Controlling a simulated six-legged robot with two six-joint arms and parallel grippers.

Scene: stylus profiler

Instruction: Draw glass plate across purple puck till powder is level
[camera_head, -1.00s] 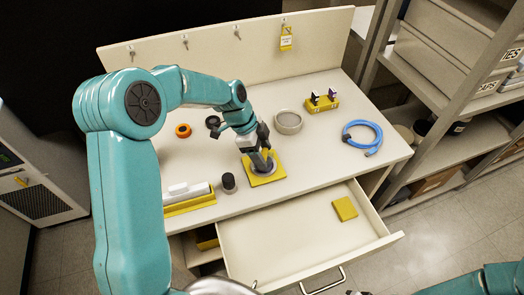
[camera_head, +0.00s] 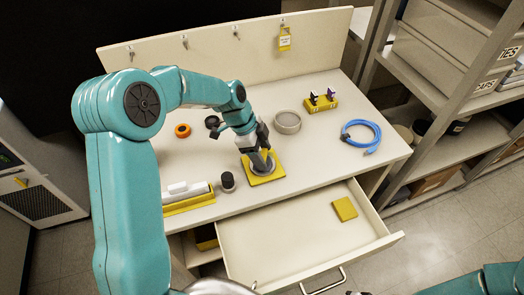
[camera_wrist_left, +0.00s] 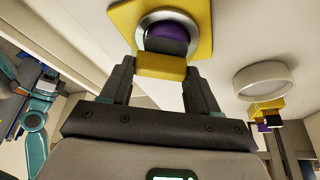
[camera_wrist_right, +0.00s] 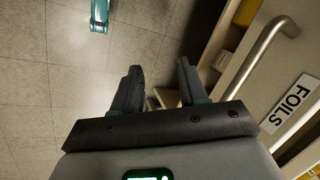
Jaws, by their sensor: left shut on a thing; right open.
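The purple puck (camera_wrist_left: 166,39) sits inside a round metal ring on a yellow base (camera_head: 277,173), seen in the left wrist view. My left gripper (camera_head: 264,158) is over the base at the bench front. In the left wrist view it is shut on a yellow bar (camera_wrist_left: 161,66), held at the near edge of the ring and hiding part of the puck. No clear glass shows by the bar, and I cannot make out the powder's surface. My right gripper (camera_wrist_right: 158,85) is open and empty, low over the floor beside the drawer front.
The open drawer (camera_head: 285,240) holds a yellow square (camera_head: 345,209). A black-topped jar (camera_head: 228,181) and a yellow tray (camera_head: 190,204) with a pale block stand left of the base. A round dish (camera_head: 287,122), a yellow rack (camera_head: 322,105) and a blue cable coil (camera_head: 362,136) stand to the right.

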